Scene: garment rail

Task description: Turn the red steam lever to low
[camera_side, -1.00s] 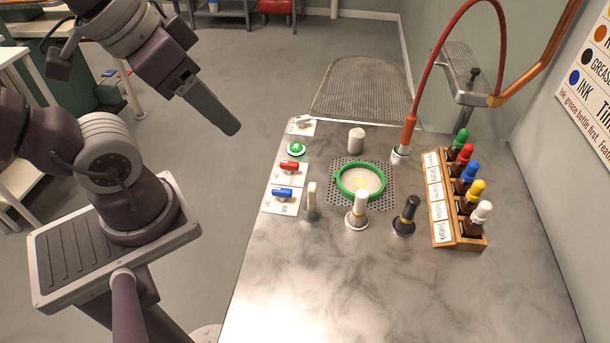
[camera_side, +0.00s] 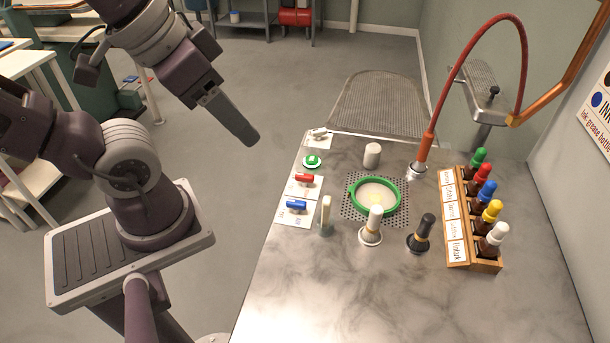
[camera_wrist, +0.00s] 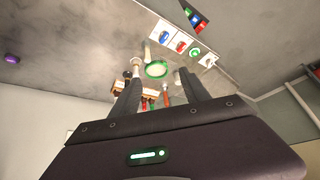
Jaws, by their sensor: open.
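The red lever (camera_side: 304,179) is a short bar lying across a white plate at the left edge of the metal table, between the blue lever and a round green button. It also shows in the wrist view (camera_wrist: 181,45), where its plate markings are too small to read. My gripper (camera_side: 253,140) hangs in the air left of the table, up and left of the red lever in the side view and apart from it. In the wrist view my gripper (camera_wrist: 158,76) shows two dark fingers spread apart with nothing held between them.
The blue lever (camera_side: 296,205) lies just in front of the red one, and the green button (camera_side: 312,161) just behind. A cream upright piece (camera_side: 325,214), a green ring (camera_side: 354,202) and a bottle rack (camera_side: 458,255) stand to the right.

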